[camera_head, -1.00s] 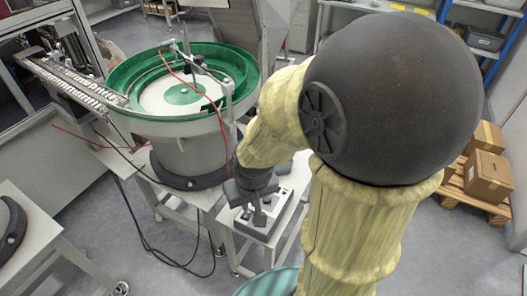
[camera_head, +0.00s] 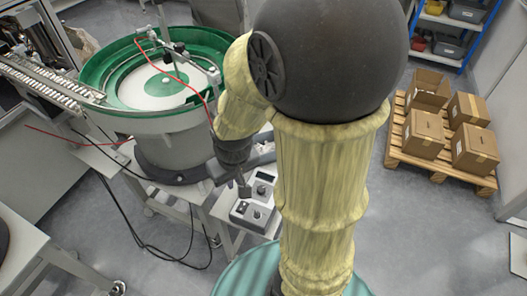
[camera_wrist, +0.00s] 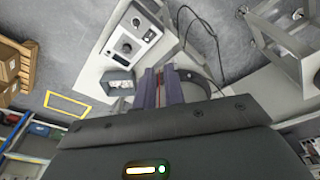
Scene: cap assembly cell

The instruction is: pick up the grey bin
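Dark grey bins are on the blue-framed shelf at the top right of the head view: one on the upper level (camera_head: 467,11) and one on the level below (camera_head: 449,46). I cannot tell which is the task's grey bin. My gripper (camera_head: 244,190) is far from them, low in front of the feeder and above a small control box. In the wrist view my gripper's two purple-grey fingers (camera_wrist: 161,88) stand close together. I see no object held, and their opening is unclear. My own arm hides the middle of the head view.
A green bowl feeder (camera_head: 160,85) stands left, beside a control box (camera_head: 255,205) on a small table. Cardboard boxes (camera_head: 424,134) sit on a wooden pallet (camera_head: 437,168) at right. A yellow bin (camera_head: 434,7) is on the shelf. Floor between pallet and my arm is clear.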

